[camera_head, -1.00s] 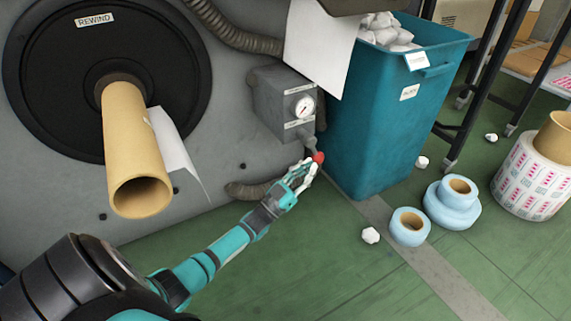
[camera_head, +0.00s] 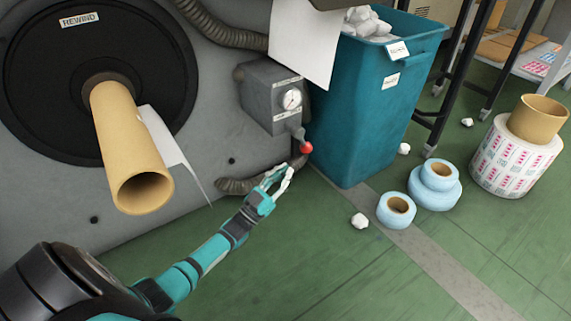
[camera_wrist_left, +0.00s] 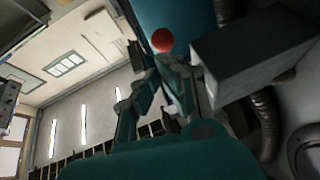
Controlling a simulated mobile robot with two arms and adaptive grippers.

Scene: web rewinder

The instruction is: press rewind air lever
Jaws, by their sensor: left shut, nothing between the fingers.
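The rewind air lever is a short lever with a red ball knob (camera_head: 306,147), angled down at the lower right of the grey gauge box (camera_head: 272,95). My left gripper (camera_head: 282,174) is shut and empty, below and left of the knob, with a small gap between them in the head view. In the left wrist view the red knob (camera_wrist_left: 162,40) shows just past the dark fingers of my left gripper (camera_wrist_left: 152,82), with the grey box (camera_wrist_left: 262,50) to the right. My right gripper is not in view.
The rewind core (camera_head: 130,150) sticks out on the left with a loose white paper flap. A teal bin (camera_head: 365,105) stands close right of the lever. Blue tape rolls (camera_head: 397,210) and white scraps lie on the green floor. A hose (camera_head: 240,186) runs below the box.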

